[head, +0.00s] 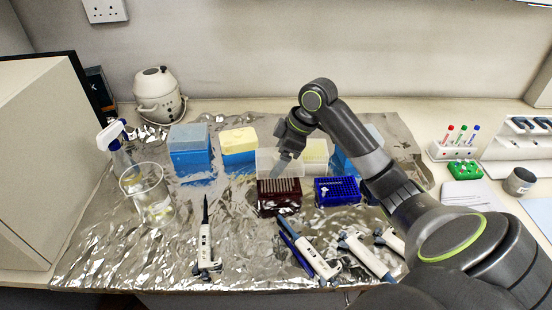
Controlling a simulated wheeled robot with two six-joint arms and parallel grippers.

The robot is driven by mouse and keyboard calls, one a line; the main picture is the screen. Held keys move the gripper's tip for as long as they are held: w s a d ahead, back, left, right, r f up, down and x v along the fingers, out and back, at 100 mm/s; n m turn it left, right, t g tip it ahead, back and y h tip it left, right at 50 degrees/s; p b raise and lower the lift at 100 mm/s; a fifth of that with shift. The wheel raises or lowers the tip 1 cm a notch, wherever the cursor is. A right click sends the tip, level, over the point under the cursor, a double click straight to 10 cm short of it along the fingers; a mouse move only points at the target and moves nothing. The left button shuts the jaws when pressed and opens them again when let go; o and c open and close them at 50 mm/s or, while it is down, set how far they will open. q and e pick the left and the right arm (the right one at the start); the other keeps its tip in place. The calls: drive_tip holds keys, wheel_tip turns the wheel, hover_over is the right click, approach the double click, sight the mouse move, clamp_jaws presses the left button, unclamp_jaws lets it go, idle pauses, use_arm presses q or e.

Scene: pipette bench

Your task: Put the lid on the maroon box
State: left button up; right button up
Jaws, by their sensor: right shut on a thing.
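The maroon box (279,205) stands open on the foil in the middle of the head view, with rows of pale tips showing in its top. A clear, whitish lid (266,162) is at the back edge of the maroon box, its broad face turned toward me. My right gripper (284,163) reaches in from the right and is shut on the lid near its middle. I cannot tell whether the lid touches the box. My left gripper is not in view.
A blue rack (338,192) stands close to the right of the maroon box. Blue boxes (190,160) and a glass beaker (148,195) stand to the left. Several pipettes (310,250) lie in front. Foil between beaker and box is clear.

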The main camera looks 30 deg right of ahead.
drive_tip(key=shift+f+b, duration=0.65)
drive_tip(key=shift+f, duration=0.1)
wheel_tip(320, 180, down, 3)
drive_tip(key=b, duration=0.3)
drive_tip(key=shift+r, duration=0.4)
drive_tip(key=shift+f+p, duration=0.1)
drive_tip(key=shift+p, duration=0.2)
drive_tip(key=shift+f, duration=0.2)
drive_tip(key=shift+p, duration=0.45)
drive_tip(key=shift+f, duration=0.25)
